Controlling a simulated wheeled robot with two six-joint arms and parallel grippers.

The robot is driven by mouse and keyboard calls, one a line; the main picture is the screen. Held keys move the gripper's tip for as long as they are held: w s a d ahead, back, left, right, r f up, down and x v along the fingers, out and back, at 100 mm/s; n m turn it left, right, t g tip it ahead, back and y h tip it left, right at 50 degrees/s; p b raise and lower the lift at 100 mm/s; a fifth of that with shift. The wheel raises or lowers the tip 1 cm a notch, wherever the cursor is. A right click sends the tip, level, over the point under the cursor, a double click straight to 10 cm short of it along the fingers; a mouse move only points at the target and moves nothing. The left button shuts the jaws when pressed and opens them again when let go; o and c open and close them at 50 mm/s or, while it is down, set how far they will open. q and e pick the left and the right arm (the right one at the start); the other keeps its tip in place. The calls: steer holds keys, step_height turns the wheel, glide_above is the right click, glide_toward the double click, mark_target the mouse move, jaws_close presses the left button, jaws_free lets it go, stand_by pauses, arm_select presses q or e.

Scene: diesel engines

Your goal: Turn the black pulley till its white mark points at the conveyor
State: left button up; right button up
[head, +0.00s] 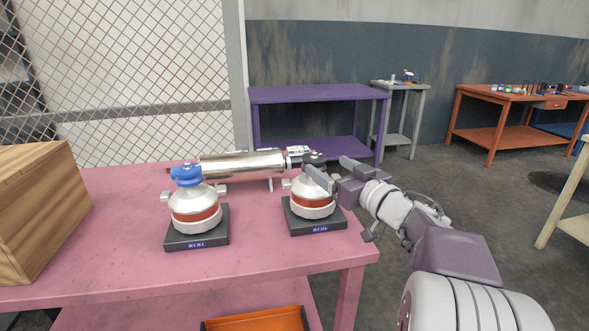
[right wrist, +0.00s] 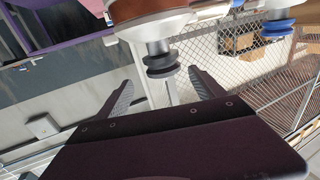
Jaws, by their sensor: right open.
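The black pulley (head: 314,157) sits on top of the right-hand silver and red unit (head: 311,199) on the pink table. It is partly hidden by my right gripper in the head view. In the right wrist view the black pulley (right wrist: 161,63) shows as a dark grooved disc, just beyond the space between the fingers. I cannot make out its white mark. My right gripper (head: 326,163) is open and empty, with its fingers apart close by the pulley; both fingers also show in the right wrist view (right wrist: 162,80). I cannot pick out a conveyor. My left gripper is not in view.
A similar unit with a blue pulley (head: 187,174) stands to the left. A silver cylinder (head: 242,165) lies behind both. A wooden box (head: 40,210) stands at the left of the pink table (head: 130,270). The table front is clear. A purple table (head: 318,95) stands behind.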

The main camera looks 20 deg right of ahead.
mark_target(308, 154)
steer(key=shift+r, duration=0.1)
steer(key=shift+w+a+r, duration=0.1)
steer(key=shift+w+a, duration=0.15)
steer(key=shift+a, duration=0.05)
steer(key=w, duration=0.5)
steer(key=w+b, duration=0.1)
steer(key=w, duration=0.1)
steer(key=shift+w+a+f, duration=0.2)
steer(key=shift+w+a, duration=0.15)
steer(key=shift+w+r, duration=0.15)
steer(key=shift+w, duration=0.3)
steer(key=c, duration=1.4)
steer(key=shift+o, duration=0.2)
